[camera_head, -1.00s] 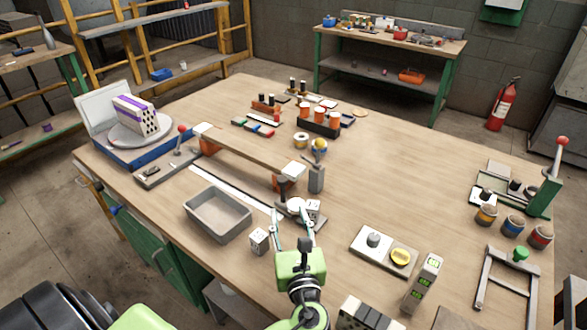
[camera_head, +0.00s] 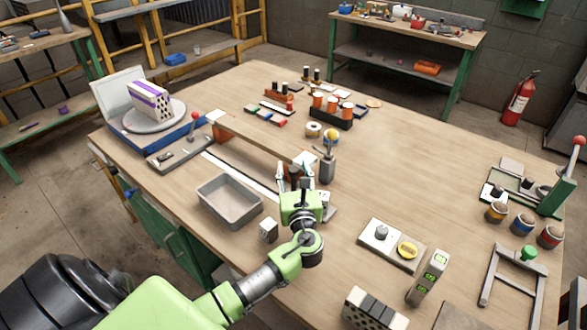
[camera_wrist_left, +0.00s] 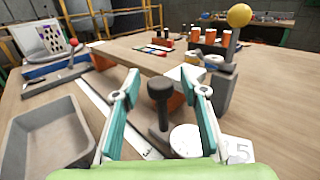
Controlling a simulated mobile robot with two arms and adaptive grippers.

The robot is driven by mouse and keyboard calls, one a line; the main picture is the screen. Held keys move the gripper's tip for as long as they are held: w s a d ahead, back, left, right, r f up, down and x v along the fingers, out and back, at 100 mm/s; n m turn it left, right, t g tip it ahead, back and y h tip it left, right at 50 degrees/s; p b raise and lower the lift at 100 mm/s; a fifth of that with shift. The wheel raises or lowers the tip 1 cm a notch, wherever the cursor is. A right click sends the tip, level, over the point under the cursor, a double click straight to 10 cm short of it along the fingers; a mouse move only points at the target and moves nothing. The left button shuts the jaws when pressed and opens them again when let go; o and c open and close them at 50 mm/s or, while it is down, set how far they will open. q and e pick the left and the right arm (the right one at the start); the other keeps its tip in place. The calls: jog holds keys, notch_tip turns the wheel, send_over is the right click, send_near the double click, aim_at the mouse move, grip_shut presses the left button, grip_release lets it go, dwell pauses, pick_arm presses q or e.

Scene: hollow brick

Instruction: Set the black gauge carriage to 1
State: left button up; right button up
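The black gauge carriage (camera_wrist_left: 160,100) shows in the left wrist view as a dark upright knob on a grey base, beside a white ruled strip (camera_wrist_left: 95,100). My left gripper (camera_wrist_left: 165,82) is open, with one teal finger on each side of the knob and gaps visible between. In the head view the left gripper (camera_head: 295,175) hides most of the carriage. A white round disc (camera_wrist_left: 186,140) and a block marked 5 (camera_wrist_left: 237,150) are beside the carriage base. My right gripper is not in view.
A grey tray (camera_head: 229,201) and a small white die (camera_head: 268,230) are near the left gripper. The wooden bridge (camera_head: 255,137) stands just behind it. A grey post with a yellow ball (camera_head: 328,160) stands to its right. The table centre right is clear.

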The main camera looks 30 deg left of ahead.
pick_arm(q)
jog(key=shift+w, duration=0.1)
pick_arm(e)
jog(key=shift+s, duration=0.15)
pick_arm(q)
grip_shut()
jog(key=a, duration=0.7)
jog(key=a+p, duration=0.1)
jog(key=a, duration=0.3)
jog(key=shift+w+r, duration=0.1)
jog(key=shift+w, duration=0.3)
jog(key=a, duration=0.4)
jog(key=a+b, duration=0.1)
jog(key=a, duration=0.3)
jog(key=w+a+b, duration=0.1)
jog(key=a, duration=0.4)
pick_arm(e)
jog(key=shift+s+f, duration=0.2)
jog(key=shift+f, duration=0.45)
pick_arm(q)
grip_release()
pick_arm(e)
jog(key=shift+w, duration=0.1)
pick_arm(q)
jog(key=v, duration=1.2)
